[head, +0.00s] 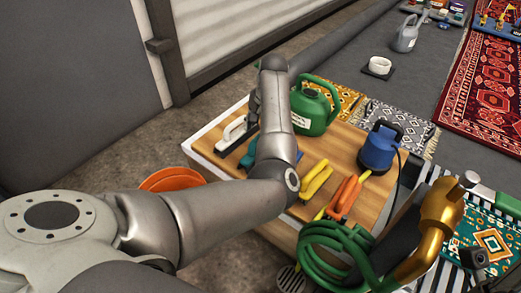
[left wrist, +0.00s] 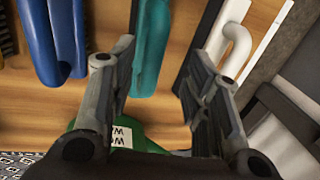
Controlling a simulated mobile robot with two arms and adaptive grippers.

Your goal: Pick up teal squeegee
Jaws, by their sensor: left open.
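The teal squeegee (head: 248,156) lies on the wooden tabletop, partly hidden behind my left forearm in the head view. In the left wrist view its teal part (left wrist: 153,45) runs upward between my fingers and out of the frame. My left gripper (left wrist: 156,62) is open and empty, with one finger to each side of the teal part as seen from the wrist. I cannot tell how high above it the fingers are. In the head view the left gripper (head: 255,100) is mostly hidden by its own wrist. My right gripper is not in view.
A white-handled tool (head: 236,130) and a blue tool (left wrist: 50,40) flank the squeegee. A green watering can (head: 315,106) stands close by. Yellow (head: 316,180) and orange (head: 345,197) tools, a blue pump (head: 379,148) and a coiled green hose (head: 335,245) are to the right.

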